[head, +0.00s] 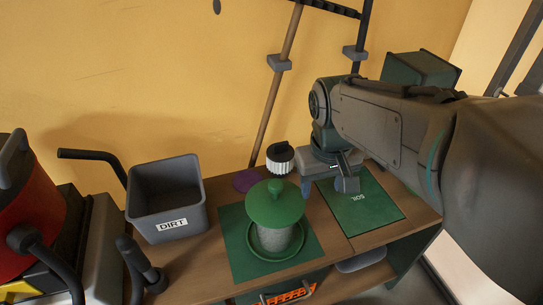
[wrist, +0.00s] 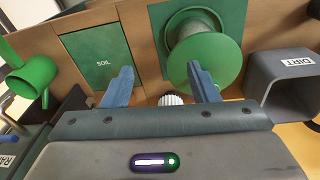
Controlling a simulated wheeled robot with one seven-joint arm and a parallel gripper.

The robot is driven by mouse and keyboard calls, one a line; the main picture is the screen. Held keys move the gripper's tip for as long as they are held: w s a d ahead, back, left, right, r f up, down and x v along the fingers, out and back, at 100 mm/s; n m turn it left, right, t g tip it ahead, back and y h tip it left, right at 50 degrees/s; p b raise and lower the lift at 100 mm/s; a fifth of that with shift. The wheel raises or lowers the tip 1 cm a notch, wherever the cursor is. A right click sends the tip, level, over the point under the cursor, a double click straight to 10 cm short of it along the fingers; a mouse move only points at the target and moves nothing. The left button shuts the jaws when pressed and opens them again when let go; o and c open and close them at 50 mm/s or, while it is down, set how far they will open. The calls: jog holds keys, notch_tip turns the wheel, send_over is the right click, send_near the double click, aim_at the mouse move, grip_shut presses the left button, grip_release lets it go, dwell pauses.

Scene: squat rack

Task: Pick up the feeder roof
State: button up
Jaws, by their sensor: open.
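The feeder roof (head: 275,203) is a round green dome with a small knob. It sits on top of the feeder's grey cylinder (head: 275,238), above a green dish on a green mat. In the wrist view the roof (wrist: 222,58) is at upper right, with one finger overlapping its lower left part in the picture. My gripper (head: 328,186) is behind and right of the roof in the head view, near the SOIL panel. In the wrist view my gripper (wrist: 160,82) has its two blue fingers wide apart, with nothing held between them.
A grey DIRT bin (head: 168,200) stands left of the feeder. A black and white ribbed knob (head: 280,158) is behind it, near a purple disc (head: 247,180). The green SOIL panel (head: 372,212) lies to the right. A green watering can (wrist: 35,75) shows in the wrist view.

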aim_at(275, 183)
jog(key=w+a+r+n+g+p, duration=0.3)
jog(key=w+a+r+n, duration=0.2)
jog(key=w+a, duration=0.45)
jog(key=shift+h, duration=0.3)
jog(key=f, duration=0.2)
jog(key=s+f, duration=0.1)
jog(key=f, duration=0.2)
jog(key=f+p, duration=0.1)
jog(key=f, duration=0.1)
jog(key=shift+s+a+f, duration=0.1)
jog(key=shift+s+f, duration=0.25)
jog(key=shift+s, duration=0.05)
jog(key=shift+s+d+f+p, duration=0.1)
jog(key=shift+s+f+p, duration=0.1)
jog(key=shift+f, duration=0.7)
jog(key=shift+s+d+f+p, duration=0.1)
jog(key=shift+d+f+p, duration=0.05)
jog(key=shift+f, duration=0.8)
jog(key=shift+s+d+f+p, duration=0.1)
jog(key=shift+s+f+p, duration=0.1)
jog(key=shift+f, duration=0.7)
grip_shut()
jog(key=shift+r, duration=0.1)
